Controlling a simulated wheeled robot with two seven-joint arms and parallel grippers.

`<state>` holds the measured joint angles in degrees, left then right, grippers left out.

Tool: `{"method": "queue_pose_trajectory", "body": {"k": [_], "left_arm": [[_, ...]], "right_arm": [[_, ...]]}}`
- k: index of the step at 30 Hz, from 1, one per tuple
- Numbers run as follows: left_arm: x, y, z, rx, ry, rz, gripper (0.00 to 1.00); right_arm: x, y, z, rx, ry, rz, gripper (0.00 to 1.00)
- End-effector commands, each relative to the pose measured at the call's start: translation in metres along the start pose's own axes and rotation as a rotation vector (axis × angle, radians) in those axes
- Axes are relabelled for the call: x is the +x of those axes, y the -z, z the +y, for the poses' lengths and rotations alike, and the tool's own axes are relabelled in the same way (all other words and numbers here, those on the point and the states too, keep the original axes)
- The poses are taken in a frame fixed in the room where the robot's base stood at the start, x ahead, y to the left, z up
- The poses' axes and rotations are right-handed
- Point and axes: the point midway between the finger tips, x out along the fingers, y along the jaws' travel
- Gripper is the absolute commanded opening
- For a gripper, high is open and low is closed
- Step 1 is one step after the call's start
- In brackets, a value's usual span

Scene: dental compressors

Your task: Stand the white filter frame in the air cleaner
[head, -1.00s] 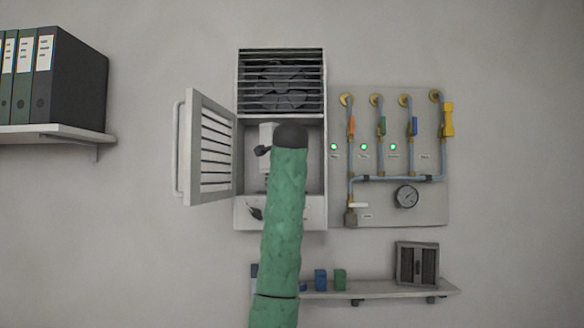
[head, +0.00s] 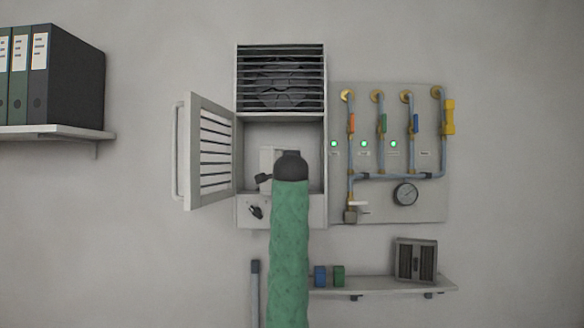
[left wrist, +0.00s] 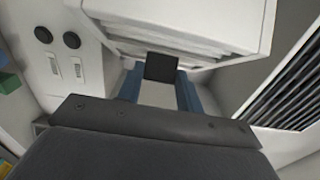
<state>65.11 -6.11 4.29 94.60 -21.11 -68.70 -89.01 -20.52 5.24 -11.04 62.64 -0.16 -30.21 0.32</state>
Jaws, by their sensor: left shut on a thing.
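The air cleaner (head: 240,130) hangs on the wall in the head view, its louvred door (head: 208,150) swung open to the left. My left gripper (head: 263,178) is at the lower part of its open bay. It is shut on the white filter frame (head: 267,157), which shows as a pale block just left of and behind my wrist. My arm hides part of the frame and bay. In the left wrist view, a white ridged body, apparently the frame (left wrist: 175,22), lies close beyond the fingers; whether it touches the bay floor cannot be told. My right gripper is not in view.
A pipe panel (head: 430,205) with coloured valves and a gauge (head: 405,194) is to the right. Below is a shelf (head: 380,286) with a blue block (head: 320,275), a green block (head: 339,276) and a dark-slatted grey unit (head: 415,260). A binder shelf (head: 50,132) is at far left.

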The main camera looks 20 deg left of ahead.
Motion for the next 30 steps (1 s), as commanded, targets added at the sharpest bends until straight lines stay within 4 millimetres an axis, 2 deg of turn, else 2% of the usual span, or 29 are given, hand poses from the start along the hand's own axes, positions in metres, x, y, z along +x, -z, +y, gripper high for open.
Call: {"method": "queue_pose_trajectory", "body": {"k": [14, 15, 18, 28, 30], "left_arm": [[0.0007, -0.0005, 0.0049, 0.001, 0.000, -0.001, 0.10], [0.0008, -0.0004, 0.0044, 0.000, 0.000, 0.000, 0.42], [0.0008, -0.0004, 0.0043, 0.000, 0.000, 0.000, 0.58], [0.0006, -0.0001, 0.0005, -0.001, 0.000, 0.000, 0.58], [-0.0031, -0.0005, 0.0029, 0.000, 0.001, -0.001, 0.58]], "right_arm": [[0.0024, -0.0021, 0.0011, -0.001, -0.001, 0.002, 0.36], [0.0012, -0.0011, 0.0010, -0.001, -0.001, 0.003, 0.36], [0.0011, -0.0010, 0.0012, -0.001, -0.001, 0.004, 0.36], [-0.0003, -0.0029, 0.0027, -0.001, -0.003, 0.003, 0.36], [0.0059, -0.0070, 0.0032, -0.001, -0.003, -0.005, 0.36]]}}
